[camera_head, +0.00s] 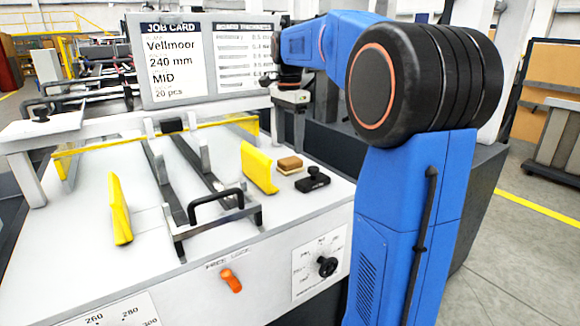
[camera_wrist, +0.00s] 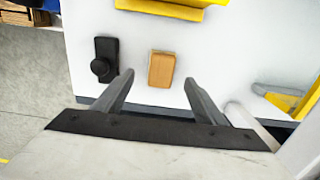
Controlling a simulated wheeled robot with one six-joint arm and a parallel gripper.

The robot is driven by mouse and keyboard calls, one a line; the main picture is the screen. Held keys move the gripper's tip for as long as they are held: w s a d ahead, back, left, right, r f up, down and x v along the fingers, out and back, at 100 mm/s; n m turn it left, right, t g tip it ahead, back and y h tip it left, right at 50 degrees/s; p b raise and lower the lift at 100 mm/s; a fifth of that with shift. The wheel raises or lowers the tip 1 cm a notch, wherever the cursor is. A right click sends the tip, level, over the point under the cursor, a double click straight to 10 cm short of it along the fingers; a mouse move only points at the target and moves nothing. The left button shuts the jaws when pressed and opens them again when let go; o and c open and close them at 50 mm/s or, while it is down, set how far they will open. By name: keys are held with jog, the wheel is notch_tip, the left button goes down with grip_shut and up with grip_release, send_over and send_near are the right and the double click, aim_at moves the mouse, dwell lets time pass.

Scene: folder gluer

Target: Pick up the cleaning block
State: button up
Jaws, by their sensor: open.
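The cleaning block, a small tan-brown block (camera_head: 290,164), lies on the white machine top, between a yellow guide and a black knobbed piece. In the wrist view the block (camera_wrist: 161,69) is upright in the picture, ahead of the jaws. My gripper (camera_wrist: 158,77) is open and empty, its two grey fingers apart on either side of the block's near end in the picture. I cannot tell how high the fingers are above the block. In the head view my arm's end is behind and above the block, and the fingers are hard to make out.
The black knobbed piece (camera_head: 312,180) sits close beside the block; it also shows in the wrist view (camera_wrist: 106,60). A yellow guide (camera_head: 259,168) stands on the block's other side. A black handle (camera_head: 217,203) and rails are further left. The job card screen (camera_head: 172,60) stands behind.

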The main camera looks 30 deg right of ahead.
aim_at(290, 160)
jog(key=shift+w+d+f, duration=0.1)
jog(key=shift+d+f, duration=0.05)
jog(key=shift+f, duration=1.75)
jog(key=shift+w+d+f, duration=0.1)
jog(key=shift+f, duration=1.8)
jog(key=c, duration=1.3)
jog(key=shift+r, duration=0.1)
notch_tip(290, 160, up, 10)
jog(key=shift+f, duration=0.1)
jog(key=o, duration=0.5)
jog(key=shift+c, duration=1.1)
